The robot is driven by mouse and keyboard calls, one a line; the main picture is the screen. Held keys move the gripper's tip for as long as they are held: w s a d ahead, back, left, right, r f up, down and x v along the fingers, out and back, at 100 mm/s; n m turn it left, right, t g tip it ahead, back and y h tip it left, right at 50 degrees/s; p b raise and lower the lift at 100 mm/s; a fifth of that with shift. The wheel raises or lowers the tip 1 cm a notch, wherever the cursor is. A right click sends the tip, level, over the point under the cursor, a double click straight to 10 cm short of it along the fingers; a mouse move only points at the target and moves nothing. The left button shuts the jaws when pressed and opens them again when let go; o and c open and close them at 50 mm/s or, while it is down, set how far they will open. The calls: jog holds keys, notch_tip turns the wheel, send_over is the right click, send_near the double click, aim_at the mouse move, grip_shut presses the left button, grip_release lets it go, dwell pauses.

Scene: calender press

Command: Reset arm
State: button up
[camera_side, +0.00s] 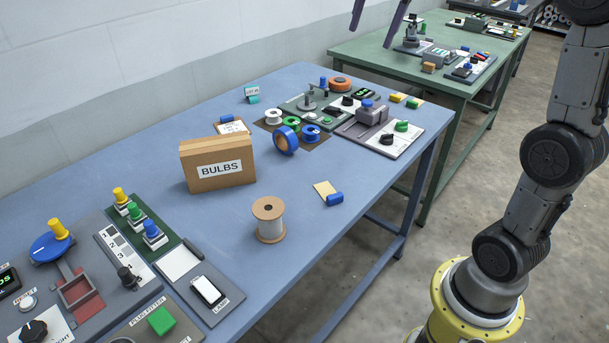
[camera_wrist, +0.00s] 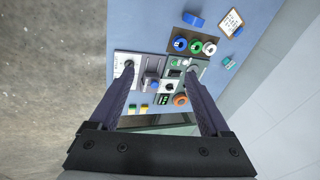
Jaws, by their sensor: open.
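My gripper (camera_side: 370,37) shows at the top edge of the side view as two purple fingers pointing down, spread apart with nothing between them. In the wrist view my gripper (camera_wrist: 160,66) is open too, its fingers reaching over the machine panels at the far end of the blue table (camera_side: 237,110). The gripper is well above the table and touches nothing. Most of my wrist is out of the side view.
A BULBS box (camera_side: 218,172) and a large spool (camera_side: 268,222) stand mid-table. A blue roll (camera_side: 286,140) lies by small spools. Control panels with knobs fill both ends, including a grey press (camera_side: 371,112). A green table (camera_side: 440,82) stands behind. A wall (camera_side: 120,60) borders the left.

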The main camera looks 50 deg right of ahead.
jog(key=s+a+f+n+t, duration=0.25)
jog(key=s+a+n, duration=0.45)
jog(key=s+a, duration=0.45)
jog(key=s+a+f+n+y, duration=0.1)
jog(key=s+a+f+n, duration=0.1)
jog(key=s+f+n, duration=0.7)
notch_tip(320, 180, down, 4)
jog(key=shift+s+a+f, duration=0.2)
jog(key=shift+s, duration=0.05)
dwell(1.7)
